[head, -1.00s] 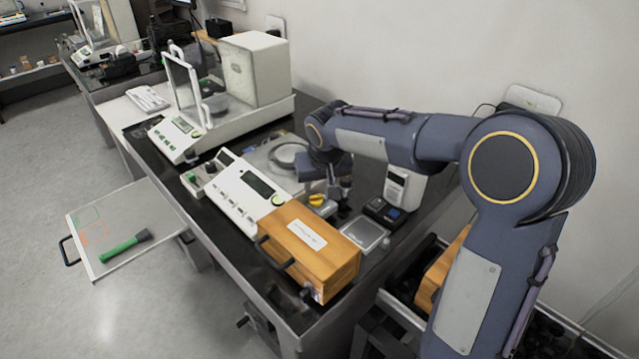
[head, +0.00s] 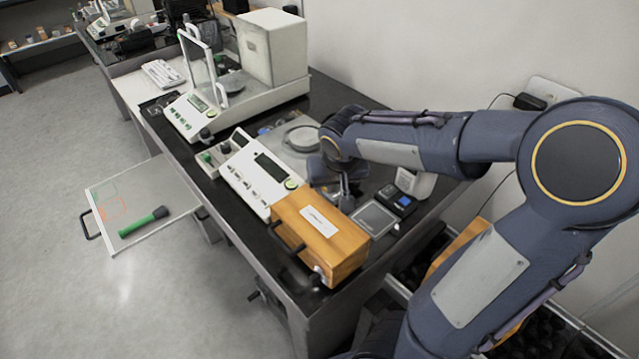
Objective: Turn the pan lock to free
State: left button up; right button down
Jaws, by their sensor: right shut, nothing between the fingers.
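My right gripper (head: 345,198) points down, shut and empty, just behind the white balance console (head: 262,178) and beside the wooden box. The console has a dark display, several buttons and a round green-ringed button. A round grey pan (head: 302,138) lies behind the console, left of my right arm. The yellow knob seen earlier beside the gripper does not show now; my gripper and wrist cover that spot. I cannot tell whether the gripper touches anything there, or how the pan lock is set. My left gripper is not in view.
A wooden box (head: 320,236) stands at the front end of the dark table. A small black device (head: 396,201) and a flat square plate (head: 374,219) lie right of the gripper. A glass-shielded balance (head: 277,95) stands behind. A pulled-out board (head: 160,200) holds a green-handled tool (head: 143,222).

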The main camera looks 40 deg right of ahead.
jog(key=x, duration=0.7)
jog(key=shift+f+b, duration=0.4)
jog(key=shift+w+d+p, duration=0.2)
jog(key=shift+w+d, duration=0.1)
jog(key=shift+w, duration=0.3)
jog(key=shift+w+d+p, duration=0.2)
jog(key=shift+w+d, duration=0.1)
jog(key=shift+w, duration=0.3)
jog(key=shift+w+d, duration=0.3)
jog(key=shift+w, duration=0.45)
